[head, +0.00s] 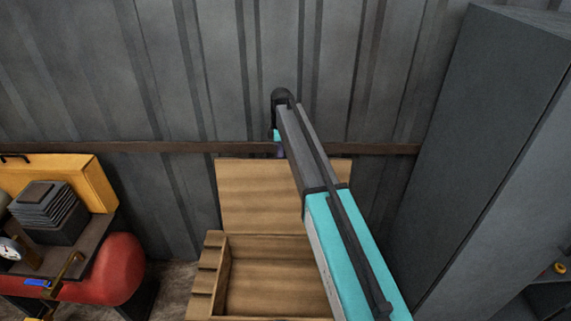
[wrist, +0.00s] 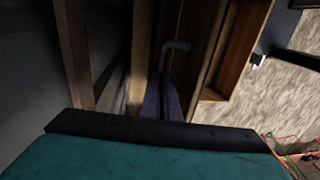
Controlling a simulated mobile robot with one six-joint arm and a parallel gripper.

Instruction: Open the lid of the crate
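The wooden crate (head: 213,275) stands on the floor at the lower middle of the head view. Its lid (head: 262,195) is raised and stands near upright at the back of the crate, by the wall. The open inside of the crate shows and looks empty where visible. My gripper (head: 280,150) is at the lid's top edge, partly hidden by my arm. In the wrist view, my gripper (wrist: 165,100) shows as dark purple fingers beside brown wooden boards. Whether the fingers touch the lid or are apart cannot be told.
A grey corrugated wall with a brown rail (head: 180,148) is close behind the lid. A tall grey cabinet (head: 490,120) stands at right. A red tank (head: 115,268) with a yellow case (head: 95,182) above it stands at left. Some bare floor shows between tank and crate.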

